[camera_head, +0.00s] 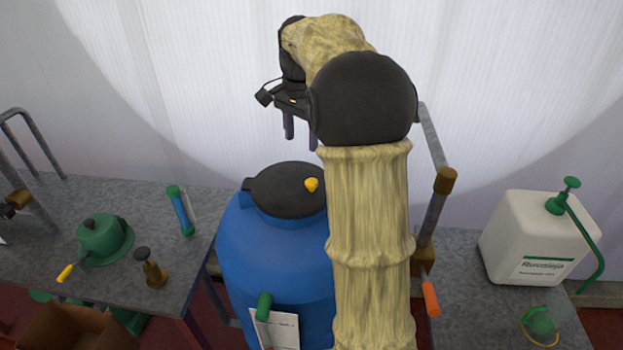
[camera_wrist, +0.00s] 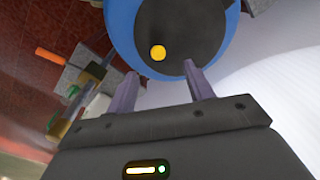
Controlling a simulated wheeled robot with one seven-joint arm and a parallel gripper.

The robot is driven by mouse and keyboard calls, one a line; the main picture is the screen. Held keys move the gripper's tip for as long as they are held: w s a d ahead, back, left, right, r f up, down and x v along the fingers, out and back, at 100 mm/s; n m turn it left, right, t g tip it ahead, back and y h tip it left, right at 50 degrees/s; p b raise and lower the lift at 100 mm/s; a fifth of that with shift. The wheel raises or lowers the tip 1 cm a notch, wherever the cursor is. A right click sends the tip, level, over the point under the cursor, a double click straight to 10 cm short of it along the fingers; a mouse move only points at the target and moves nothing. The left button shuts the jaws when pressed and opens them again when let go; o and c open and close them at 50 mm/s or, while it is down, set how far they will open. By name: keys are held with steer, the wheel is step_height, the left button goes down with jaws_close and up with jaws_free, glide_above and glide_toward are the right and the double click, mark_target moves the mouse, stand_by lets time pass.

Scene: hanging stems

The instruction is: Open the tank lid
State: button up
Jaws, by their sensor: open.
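The blue tank (camera_head: 272,258) stands between two grey benches, partly hidden behind my arm. Its round black lid (camera_head: 284,190) lies flat on top and looks closed. A yellow knob (camera_head: 312,184) sits on the lid toward the right. My gripper (camera_head: 300,140) is above the lid, fingers pointing down, apart from it. In the wrist view, the two fingers of my gripper (camera_wrist: 160,82) are spread with nothing between them. The lid (camera_wrist: 185,28) and its yellow knob (camera_wrist: 157,52) show beyond the fingertips, with the blue tank rim (camera_wrist: 122,38) around them.
The left bench (camera_head: 150,215) holds a green round device (camera_head: 104,239), a brass-coloured piece (camera_head: 150,268) and a green-capped tube (camera_head: 181,210). A white canister (camera_head: 535,240) with a green pump stands on the right bench (camera_head: 465,290). A grey post with an orange handle (camera_head: 430,296) stands right of my arm.

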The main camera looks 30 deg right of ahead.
mark_target(311, 181)
steer(key=d+r+m, duration=0.2)
steer(key=d+r, duration=0.1)
steer(key=shift+w+r+m, duration=0.3)
steer(key=shift+w, duration=0.1)
steer(key=shift+f, duration=0.1)
step_height(311, 181, down, 17)
steer(key=shift+f+p, duration=0.15)
steer(key=shift+p, duration=0.55)
jaws_close()
